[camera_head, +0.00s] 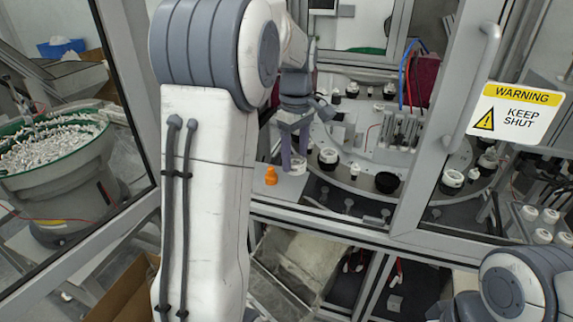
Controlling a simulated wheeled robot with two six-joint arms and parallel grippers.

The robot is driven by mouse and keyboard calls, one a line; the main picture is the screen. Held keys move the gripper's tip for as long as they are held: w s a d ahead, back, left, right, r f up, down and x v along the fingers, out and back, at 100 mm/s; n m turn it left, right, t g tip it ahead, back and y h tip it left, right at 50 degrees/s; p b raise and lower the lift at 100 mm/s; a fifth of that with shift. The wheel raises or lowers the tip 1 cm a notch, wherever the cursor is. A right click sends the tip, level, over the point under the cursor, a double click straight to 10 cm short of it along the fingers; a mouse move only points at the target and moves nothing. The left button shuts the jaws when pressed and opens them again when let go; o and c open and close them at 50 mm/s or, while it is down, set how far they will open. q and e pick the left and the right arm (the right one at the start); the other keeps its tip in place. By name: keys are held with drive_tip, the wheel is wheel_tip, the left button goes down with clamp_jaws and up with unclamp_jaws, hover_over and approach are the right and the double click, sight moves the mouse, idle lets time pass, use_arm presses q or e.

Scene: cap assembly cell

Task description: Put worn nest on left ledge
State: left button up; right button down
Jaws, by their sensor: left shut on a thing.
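My left gripper (291,163) reaches down through the cell opening, its fingers pointing at the left ledge (290,187), a pale plate at the front left of the opening. It is shut on a small white ring-shaped part, the worn nest (298,166), low between the fingers at the ledge. I cannot tell whether the nest touches the ledge. My left arm hides part of the ledge side. Part of my right arm shows at the lower right, but its gripper is out of view.
An orange piece (271,175) stands on the ledge just left of the fingers. The round dial (352,180) right of it carries several black and white nests. A door frame with a warning sign (515,112) stands at the right. A parts bowl (55,160) is at the left.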

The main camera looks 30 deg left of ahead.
sight(288, 183)
use_arm(q)
drive_tip(key=shift+w+a+f, duration=0.1)
drive_tip(key=shift+a+f, duration=0.2)
drive_tip(key=shift+a, duration=0.2)
drive_tip(key=shift+w+a+f, duration=0.1)
drive_tip(key=shift+a+f, duration=0.15)
drive_tip(key=shift+a, duration=0.2)
drive_tip(key=shift+a+f+p, duration=0.1)
drive_tip(key=shift+f+p, duration=0.15)
drive_tip(key=shift+p, duration=0.05)
wheel_tip(288, 183, down, 3)
drive_tip(key=shift+f+p, duration=0.15)
drive_tip(key=shift+p, duration=0.4)
drive_tip(key=shift+f, duration=0.2)
drive_tip(key=shift+f, duration=0.2)
drive_tip(key=o, duration=1.4)
drive_tip(key=shift+c, duration=0.2)
drive_tip(key=shift+r, duration=0.1)
drive_tip(key=shift+r, duration=0.1)
